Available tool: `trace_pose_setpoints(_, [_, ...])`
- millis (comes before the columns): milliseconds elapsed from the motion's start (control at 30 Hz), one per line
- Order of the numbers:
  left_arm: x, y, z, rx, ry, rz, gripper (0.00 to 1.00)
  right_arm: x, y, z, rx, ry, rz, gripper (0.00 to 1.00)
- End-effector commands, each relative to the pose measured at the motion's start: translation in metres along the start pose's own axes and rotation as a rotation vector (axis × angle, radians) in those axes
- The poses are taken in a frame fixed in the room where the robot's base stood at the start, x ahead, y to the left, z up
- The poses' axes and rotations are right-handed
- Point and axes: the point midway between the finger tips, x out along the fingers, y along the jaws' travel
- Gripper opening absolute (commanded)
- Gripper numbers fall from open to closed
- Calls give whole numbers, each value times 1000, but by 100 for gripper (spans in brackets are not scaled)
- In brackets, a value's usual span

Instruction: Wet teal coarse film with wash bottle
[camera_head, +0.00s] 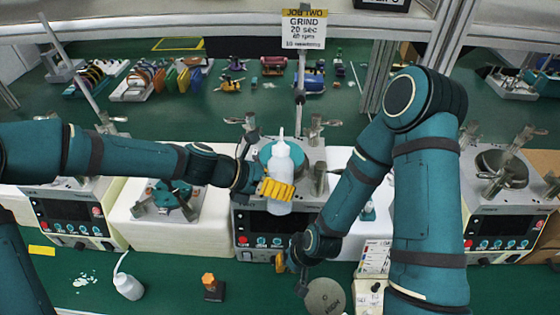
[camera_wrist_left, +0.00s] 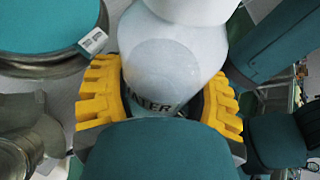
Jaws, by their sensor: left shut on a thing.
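My left gripper (camera_head: 276,190) is shut on a white wash bottle (camera_head: 281,165), in front of the middle lapping machine. The bottle looks upright, nozzle at the top. In the left wrist view yellow fingers (camera_wrist_left: 160,108) clasp the bottle (camera_wrist_left: 170,55), with part of the word WATER visible. The teal film (camera_head: 267,153) lies on the middle machine's round plate, partly hidden behind the bottle. It also shows in the left wrist view (camera_wrist_left: 45,22), with a small white label at its edge. My right gripper (camera_head: 283,262) is low before that machine; its opening is unclear.
Another white bottle with a bent nozzle (camera_head: 128,286) stands at front left, beside a small orange-topped block (camera_head: 212,287). A grey disc (camera_head: 325,297) lies near my right arm. Clamp posts (camera_head: 319,178) rise beside the middle plate. A JOB TWO sign (camera_head: 304,29) hangs behind.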

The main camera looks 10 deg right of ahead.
Motion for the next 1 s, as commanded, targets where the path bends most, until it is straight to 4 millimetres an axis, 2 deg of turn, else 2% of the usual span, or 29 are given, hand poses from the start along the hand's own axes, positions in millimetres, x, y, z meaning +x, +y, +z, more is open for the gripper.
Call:
trace_pose_setpoints(33, [-4,-4,6,-12,6,-7,18,-12,-5,-2,-1,0,-1,0])
trace_pose_setpoints(267, [-5,-7,6,-79,44,-33,18,-39,-15,-6,-3,-1,-4,0])
trace_pose_setpoints(333, [-4,-8,3,-125,73,-54,18,-33,-12,-5,-4,-1,-4,0])
trace_pose_setpoints(600, [-7,-14,2,-249,137,-104,18,-32,-12,-5,-3,-2,-4,0])
trace_pose_setpoints(1000, [-8,-14,1,-265,144,-110,18,-32,-12,-5,-3,-2,-4,0])
